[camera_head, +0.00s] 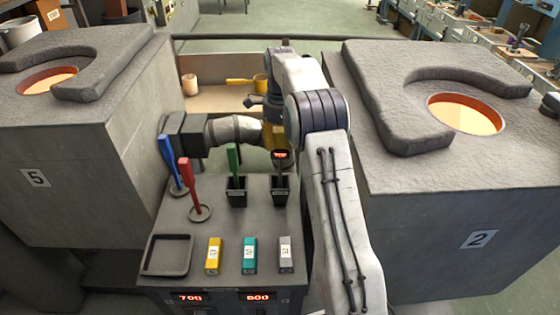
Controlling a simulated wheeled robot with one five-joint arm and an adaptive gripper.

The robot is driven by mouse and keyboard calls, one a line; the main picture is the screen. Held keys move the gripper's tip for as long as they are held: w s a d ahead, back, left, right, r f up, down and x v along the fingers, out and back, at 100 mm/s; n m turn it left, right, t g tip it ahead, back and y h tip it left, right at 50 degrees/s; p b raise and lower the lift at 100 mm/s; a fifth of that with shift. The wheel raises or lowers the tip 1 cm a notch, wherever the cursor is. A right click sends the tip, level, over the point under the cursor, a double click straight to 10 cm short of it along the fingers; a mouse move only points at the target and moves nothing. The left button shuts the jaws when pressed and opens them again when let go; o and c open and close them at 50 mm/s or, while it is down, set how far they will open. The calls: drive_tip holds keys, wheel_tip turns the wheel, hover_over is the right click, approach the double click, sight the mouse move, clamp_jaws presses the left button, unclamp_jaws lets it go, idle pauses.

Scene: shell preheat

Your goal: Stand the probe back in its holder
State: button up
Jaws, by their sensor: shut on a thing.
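The probe (281,157) is dark, with a small lit red display at its top. It is upright over the black square holder (280,197) at the back right of the grey bench, its lower part at or in the holder's opening. I cannot tell whether it is fully seated. My gripper (277,146) is at the top of the probe and shut on it. My arm comes up from the lower right and hides part of the gripper.
A green tool (233,160) stands in a similar holder just left. Blue (169,160) and red (185,180) tools stand on round bases. A square tray (168,254) and yellow, teal and grey blocks lie in front. Furnaces five (85,150) and two (440,210) flank the bench.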

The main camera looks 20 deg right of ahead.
sight(280, 158)
drive_tip(key=shift+f, duration=2.55)
drive_tip(key=o, duration=1.1)
